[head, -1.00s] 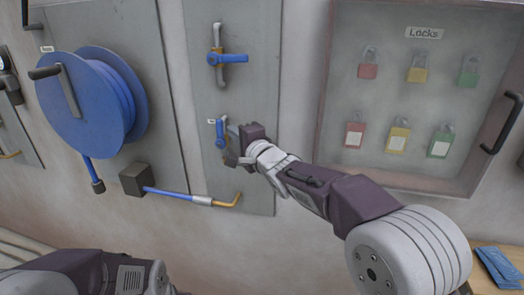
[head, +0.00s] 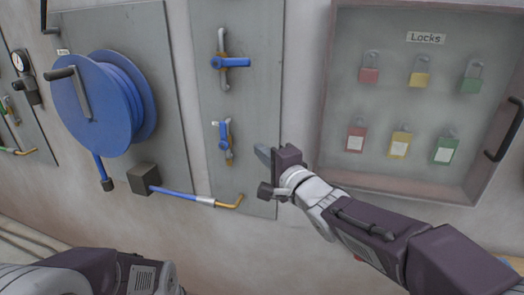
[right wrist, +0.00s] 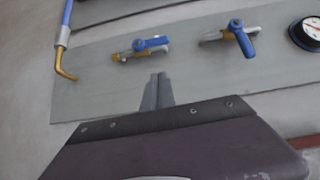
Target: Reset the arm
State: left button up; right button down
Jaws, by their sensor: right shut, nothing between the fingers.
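A blue hose reel (head: 95,100) hangs at the left, with a brass-tipped hose wand (head: 205,200) below. A lock cabinet (head: 325,110) with several coloured padlocks is at the right. A gauge (right wrist: 309,32) shows in the wrist view. Open wall lies below the panel.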

jog(key=s+d+f+m+g+h+p, duration=0.1)
jog(key=d+f+g+h+p, duration=0.15)
jog(key=d+f, duration=0.45)
jog(key=s+d+f+g+h+p, duration=0.2)
jog(key=d+f+h+p, duration=0.15)
jog(key=d+f, duration=0.35)
jog(key=s+d+f+n+g+h, duration=0.1)
jog(key=s+f+n+g, duration=0.4)
jog(key=s, duration=0.5)
jog(key=s+d+f+n+g, duration=0.1)
jog(key=s+f+n+g, duration=0.4)
jog(key=s+f+n, duration=0.3)
jog(key=shift+s+d+f+h, duration=0.25)
jog(key=shift+s+f+h, duration=0.25)
jog(key=shift+s, duration=0.6)
jog(key=shift+f, duration=0.1)
